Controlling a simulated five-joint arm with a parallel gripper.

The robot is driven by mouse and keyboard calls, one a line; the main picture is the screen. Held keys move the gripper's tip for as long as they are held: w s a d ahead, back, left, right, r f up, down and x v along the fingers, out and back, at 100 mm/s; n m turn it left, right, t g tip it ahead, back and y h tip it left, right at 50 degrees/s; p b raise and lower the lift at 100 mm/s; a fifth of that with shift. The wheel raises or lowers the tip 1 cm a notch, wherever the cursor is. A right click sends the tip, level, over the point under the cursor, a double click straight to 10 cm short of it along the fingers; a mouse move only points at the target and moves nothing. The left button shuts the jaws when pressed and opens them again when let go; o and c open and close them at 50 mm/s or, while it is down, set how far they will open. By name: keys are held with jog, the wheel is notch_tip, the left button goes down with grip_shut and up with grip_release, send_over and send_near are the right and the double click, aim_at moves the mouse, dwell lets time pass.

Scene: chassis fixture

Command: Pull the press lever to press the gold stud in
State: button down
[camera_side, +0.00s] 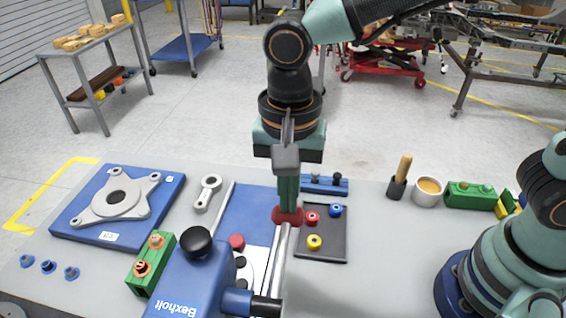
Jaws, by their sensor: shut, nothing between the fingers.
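The blue press (190,280) marked "Bexholt" stands at the front, with a black round knob (197,240) on top. Its lever (282,255) is a silver rod that rises from a black hub at the press's right side to a red knob (287,217). My gripper (288,204) points down with its fingers together, right at the red knob in the picture. The fingertips overlap the knob, and I cannot tell whether they touch it. Nothing shows between the fingers. I cannot make out the gold stud; the press head may hide it.
A dark tray (322,250) with red, blue and yellow parts lies just right of the lever. A green block (150,262) with orange parts stands left of the press. A blue fixture plate (85,228) is further left.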

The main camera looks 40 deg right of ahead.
notch_tip(320, 180, up, 9)
jog(key=a, duration=0.1)
jog(key=shift+s+f, duration=0.2)
jog(key=shift+s, duration=0.25)
dwell(0.4)
jog(key=shift+d, duration=0.1)
jog(key=w+d+f+n+t, duration=0.1)
jog(key=d+n, duration=0.3)
jog(key=d, duration=0.8)
jog(key=w+d+f+n+t, duration=0.1)
jog(key=d+n+t, duration=0.3)
jog(key=d, duration=0.9)
jog(key=shift+w+d+n+t, duration=0.15)
jog(key=shift+w+n+t, duration=0.15)
jog(key=shift+n, duration=0.2)
